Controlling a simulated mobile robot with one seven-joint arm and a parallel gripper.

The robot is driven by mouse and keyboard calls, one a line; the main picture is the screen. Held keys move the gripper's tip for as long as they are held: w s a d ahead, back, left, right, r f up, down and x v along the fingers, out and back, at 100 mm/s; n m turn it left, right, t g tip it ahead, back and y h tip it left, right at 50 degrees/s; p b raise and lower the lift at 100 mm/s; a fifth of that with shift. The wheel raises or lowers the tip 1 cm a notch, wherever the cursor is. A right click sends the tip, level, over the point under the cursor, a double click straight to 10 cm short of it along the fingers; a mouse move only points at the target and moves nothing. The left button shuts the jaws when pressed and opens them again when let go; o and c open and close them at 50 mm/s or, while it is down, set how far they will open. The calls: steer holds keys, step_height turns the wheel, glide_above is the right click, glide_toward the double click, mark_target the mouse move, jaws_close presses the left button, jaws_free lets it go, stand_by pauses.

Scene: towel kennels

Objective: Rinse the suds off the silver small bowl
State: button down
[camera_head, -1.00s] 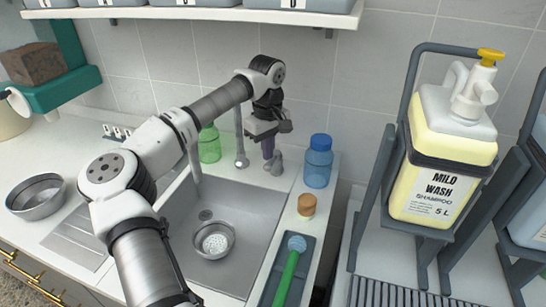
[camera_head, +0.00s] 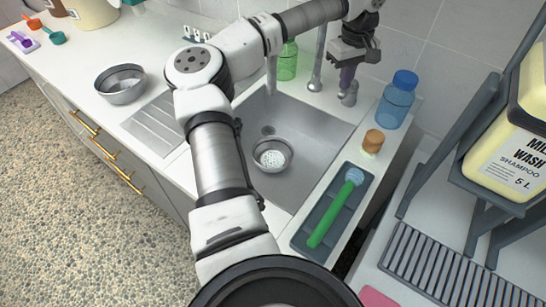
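The silver small bowl (camera_head: 272,155) sits in the sink basin (camera_head: 315,140), with white suds showing inside it. My gripper (camera_head: 348,84) is at the back of the sink, pointing down just above or at a small grey fitting (camera_head: 349,96) beside the tap (camera_head: 317,60). A purple part shows between my gripper and that fitting. The fingers are too small and partly hidden, so I cannot tell whether they are open or shut. My gripper is apart from the bowl. I see no running water.
A larger silver bowl (camera_head: 120,88) stands on the counter left of the sink. A green bottle (camera_head: 288,62) stands behind the sink. On the right are a blue bottle (camera_head: 397,104), a brown-lidded jar (camera_head: 373,141) and a green brush (camera_head: 332,215) in a grey tray (camera_head: 302,237).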

steer(key=shift+f+b, duration=0.75)
steer(key=shift+f, duration=0.75)
steer(key=shift+r, duration=0.1)
stand_by(0.9)
step_height(320, 180, up, 4)
steer(key=p, duration=0.2)
steer(key=shift+f+p, duration=0.25)
steer(key=shift+p, duration=0.15)
step_height(320, 180, up, 6)
steer(key=s+a+p, duration=0.1)
steer(key=s+p, duration=0.1)
steer(key=p, duration=0.1)
steer(key=shift+s+a, duration=0.25)
steer(key=shift+a, duration=0.1)
